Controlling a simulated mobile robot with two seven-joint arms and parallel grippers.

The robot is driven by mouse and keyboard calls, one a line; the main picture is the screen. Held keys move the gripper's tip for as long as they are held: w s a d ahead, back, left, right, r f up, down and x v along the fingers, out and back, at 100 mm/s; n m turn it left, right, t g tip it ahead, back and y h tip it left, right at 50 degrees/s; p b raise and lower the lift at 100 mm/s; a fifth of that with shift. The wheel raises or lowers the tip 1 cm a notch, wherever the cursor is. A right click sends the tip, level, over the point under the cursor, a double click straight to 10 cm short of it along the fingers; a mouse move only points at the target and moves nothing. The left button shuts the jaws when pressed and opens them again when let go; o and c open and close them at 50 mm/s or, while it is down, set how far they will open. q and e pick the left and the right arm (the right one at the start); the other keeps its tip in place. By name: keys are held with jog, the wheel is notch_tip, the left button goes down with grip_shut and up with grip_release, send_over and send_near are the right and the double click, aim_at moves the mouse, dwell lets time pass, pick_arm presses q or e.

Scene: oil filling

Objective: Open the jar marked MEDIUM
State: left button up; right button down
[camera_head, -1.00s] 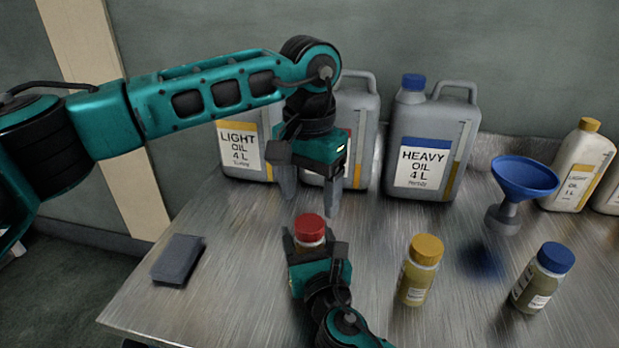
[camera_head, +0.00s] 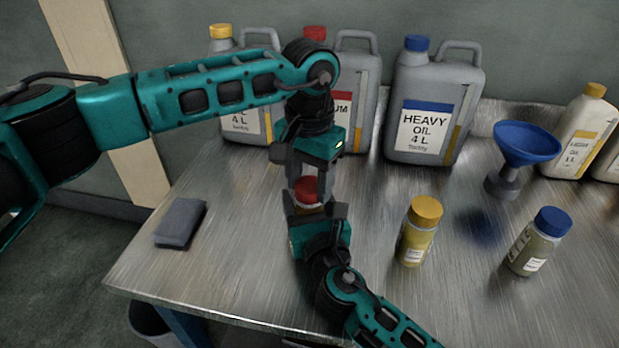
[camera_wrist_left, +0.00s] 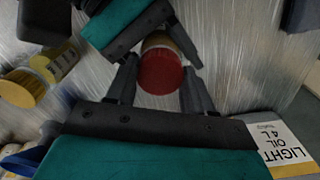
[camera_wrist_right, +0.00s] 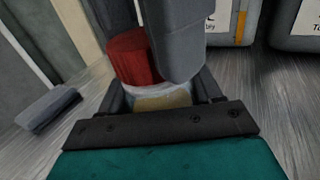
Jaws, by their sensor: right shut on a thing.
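The jar with the red cap (camera_head: 306,188) stands upright over the table, its label hidden. My right gripper (camera_head: 316,210) is shut on the jar's body below the cap; the pale body (camera_wrist_right: 165,98) shows between its fingers in the right wrist view. My left gripper (camera_head: 304,178) points down from above, its fingers on either side of the red cap. In the left wrist view the cap (camera_wrist_left: 161,73) lies between the spread fingers, close to both. I see no firm grip on it.
A yellow-capped jar (camera_head: 418,232) and a blue-capped jar (camera_head: 539,241) stand to the right. A blue funnel (camera_head: 526,143) stands behind them. Large oil jugs, such as the HEAVY one (camera_head: 430,105), line the back. A dark grey block (camera_head: 180,223) lies at left.

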pick_arm(q)
jog(key=c, duration=0.6)
jog(key=n, duration=0.6)
jog(key=shift+n, duration=0.3)
jog(key=shift+c, duration=0.2)
jog(key=n, duration=0.7)
jog(key=shift+r, duration=0.1)
jog(key=n, duration=0.3)
jog(key=shift+n, duration=0.4)
jog(key=n, duration=0.3)
jog(key=shift+n, duration=0.3)
jog(key=n, duration=0.8)
jog(key=shift+n, duration=0.4)
jog(key=n, duration=0.3)
jog(key=shift+n, duration=0.3)
jog(key=n, duration=0.3)
jog(key=shift+n, duration=0.3)
jog(key=n, duration=1)
jog(key=shift+n, duration=0.4)
jog(key=n, duration=0.6)
jog(key=shift+r, duration=0.1)
